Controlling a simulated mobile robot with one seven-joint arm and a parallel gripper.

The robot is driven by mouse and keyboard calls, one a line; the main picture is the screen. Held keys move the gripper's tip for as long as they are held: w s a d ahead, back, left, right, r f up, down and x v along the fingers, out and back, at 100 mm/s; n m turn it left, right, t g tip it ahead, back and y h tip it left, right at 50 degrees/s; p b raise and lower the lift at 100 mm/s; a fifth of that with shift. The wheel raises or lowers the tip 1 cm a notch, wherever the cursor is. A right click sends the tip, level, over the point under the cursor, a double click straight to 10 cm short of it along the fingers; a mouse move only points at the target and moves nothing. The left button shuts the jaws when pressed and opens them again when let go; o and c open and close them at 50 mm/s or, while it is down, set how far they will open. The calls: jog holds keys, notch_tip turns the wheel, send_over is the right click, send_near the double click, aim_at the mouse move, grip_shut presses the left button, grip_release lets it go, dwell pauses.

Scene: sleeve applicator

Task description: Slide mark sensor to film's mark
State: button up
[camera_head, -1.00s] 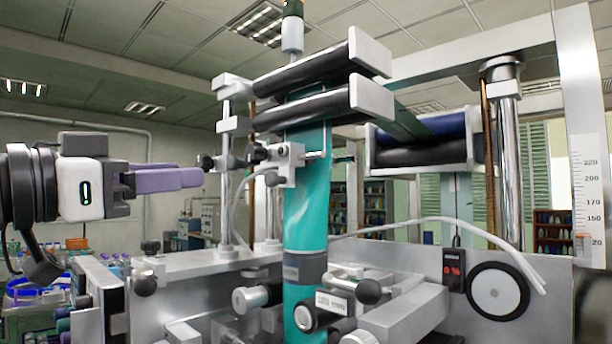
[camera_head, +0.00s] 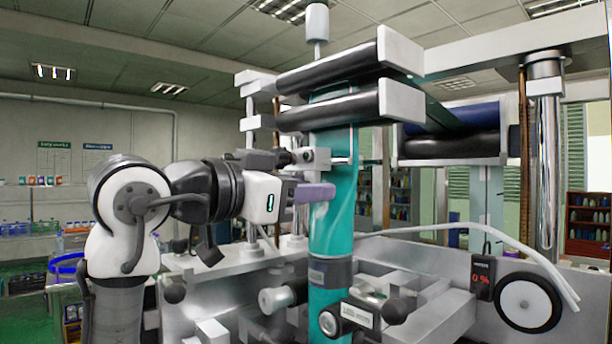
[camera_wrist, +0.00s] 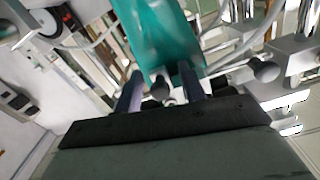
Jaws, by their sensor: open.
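The teal film (camera_head: 330,215) hangs as an upright tube in the middle of the head view. A grey band (camera_head: 330,272) that looks like its mark sits low on it. The small metal block that looks like the mark sensor (camera_head: 318,158) is beside the film's upper part, well above that band. My gripper (camera_head: 315,193) is open, its purple fingers just below the block and in front of the film. In the wrist view, small metal and dark parts lie between my fingertips (camera_wrist: 161,80), with the film (camera_wrist: 158,40) beyond. I cannot tell whether the fingers touch anything.
Black rollers (camera_head: 335,110) with metal end blocks are above the block. A black-knobbed clamp (camera_head: 375,307) and metal rails are below. A white hose (camera_head: 460,228) runs to the right, past a small red-lit display (camera_head: 481,276).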

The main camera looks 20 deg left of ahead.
jog(key=shift+w+d, duration=0.2)
jog(key=shift+w, duration=0.1)
grip_shut()
jog(key=shift+s+d+f+b, duration=0.1)
jog(key=shift+s+d+b, duration=0.25)
jog(key=shift+d, duration=0.2)
grip_release()
